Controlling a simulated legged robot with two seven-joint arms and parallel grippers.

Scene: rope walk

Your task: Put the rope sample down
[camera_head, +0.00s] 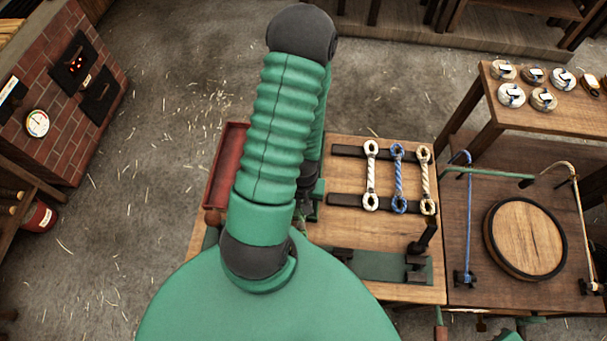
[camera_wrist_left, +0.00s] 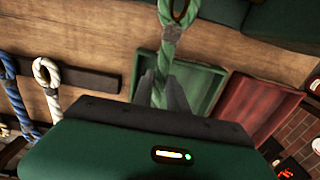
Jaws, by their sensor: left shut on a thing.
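In the left wrist view, my left gripper (camera_wrist_left: 158,92) is shut on a pale green rope sample (camera_wrist_left: 168,52) with a looped end. The sample shows in front of a green tray (camera_wrist_left: 207,88); whether it touches the tray cannot be told. A red tray (camera_wrist_left: 262,105) stands beside the green one, and its edge shows in the head view (camera_head: 226,165). In the head view my green arm hides the gripper, the held sample and most of the green tray. My right gripper is not in view.
White (camera_head: 371,176), blue (camera_head: 398,178) and cream (camera_head: 425,180) rope samples lie across dark bars (camera_head: 345,200) on the bench. A round wooden lid (camera_head: 525,238) and blue rope (camera_head: 468,220) are on the right-hand table. A brick stove (camera_head: 75,90) stands at left.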

